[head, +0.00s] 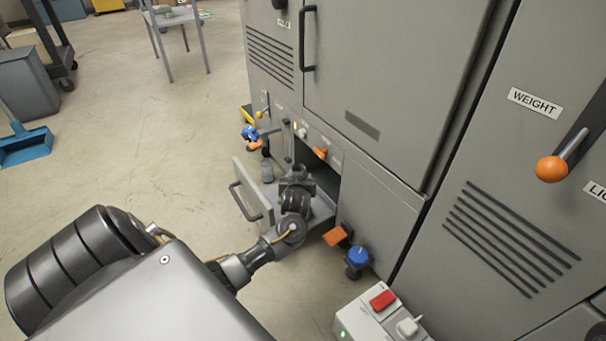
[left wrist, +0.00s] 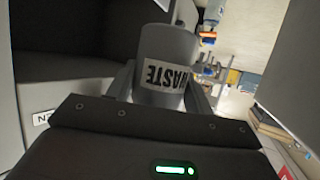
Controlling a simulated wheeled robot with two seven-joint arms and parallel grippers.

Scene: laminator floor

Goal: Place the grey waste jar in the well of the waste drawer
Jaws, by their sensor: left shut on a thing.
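The grey waste jar (left wrist: 165,58) fills the middle of the left wrist view. Its white label reads WASTE upside down. My left gripper (left wrist: 162,88) is shut on it, a finger on each side. In the head view my left gripper (head: 297,178) is over the open waste drawer (head: 253,190), by the cabinet opening. The hand hides the jar there, and I cannot make out the drawer's well or the gap between jar and drawer. My right gripper is not in view.
The drawer front has a dark handle (head: 243,202). A small grey-green bottle (head: 267,172) shows just behind it. An orange flap (head: 336,237) and a blue knob (head: 357,256) are right of the drawer. A white box with a red switch (head: 383,299) stands nearer.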

